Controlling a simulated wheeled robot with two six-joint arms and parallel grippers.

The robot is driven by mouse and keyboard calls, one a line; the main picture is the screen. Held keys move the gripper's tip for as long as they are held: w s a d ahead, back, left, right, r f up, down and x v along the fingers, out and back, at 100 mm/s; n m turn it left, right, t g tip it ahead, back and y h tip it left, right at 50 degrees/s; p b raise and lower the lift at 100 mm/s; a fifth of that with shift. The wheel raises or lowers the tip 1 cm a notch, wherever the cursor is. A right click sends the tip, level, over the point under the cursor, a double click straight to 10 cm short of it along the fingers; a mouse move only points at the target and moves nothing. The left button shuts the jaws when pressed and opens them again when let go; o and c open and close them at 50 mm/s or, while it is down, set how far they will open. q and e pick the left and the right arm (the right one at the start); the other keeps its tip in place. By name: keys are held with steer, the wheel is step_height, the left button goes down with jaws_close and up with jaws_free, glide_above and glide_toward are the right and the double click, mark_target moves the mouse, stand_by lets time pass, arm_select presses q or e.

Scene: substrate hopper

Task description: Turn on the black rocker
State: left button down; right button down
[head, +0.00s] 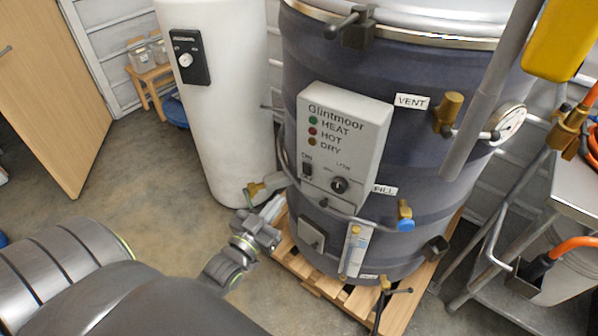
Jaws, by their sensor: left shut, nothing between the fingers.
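The black rocker (307,170) sits under the ON label at the lower left of the pale Glintmoor control box (365,135). I cannot tell which way it is tilted. The box is on the front of the large dark drum (420,70). Beside the HEAT, HOT and DRY labels are small green, red and brownish lamps; I cannot tell if any is lit. My left gripper (274,208) is shut and empty, below and left of the rocker, and appears apart from it. My right gripper is not in view.
A black knob (340,185) is right of the rocker. A brass valve with a blue handle (405,222) and a sight gauge (355,248) are lower on the drum. The drum stands on a wooden pallet (400,310). A white tank (225,110) stands left; open floor lies farther left.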

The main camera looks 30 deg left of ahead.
mark_target(305, 166)
arm_select(q)
steer(key=w, duration=0.3)
steer(key=w+r+p, duration=0.1)
steer(key=w, duration=0.2)
steer(key=w+p, duration=0.1)
steer(key=w, duration=0.2)
steer(key=shift+a+r, duration=0.1)
steer(key=shift+r, duration=0.05)
steer(key=shift+w+p, duration=0.3)
steer(key=shift+w, duration=0.35)
steer(key=shift+w+r, duration=0.25)
steer(key=shift+w, duration=0.05)
steer(key=shift+s+f, duration=0.1)
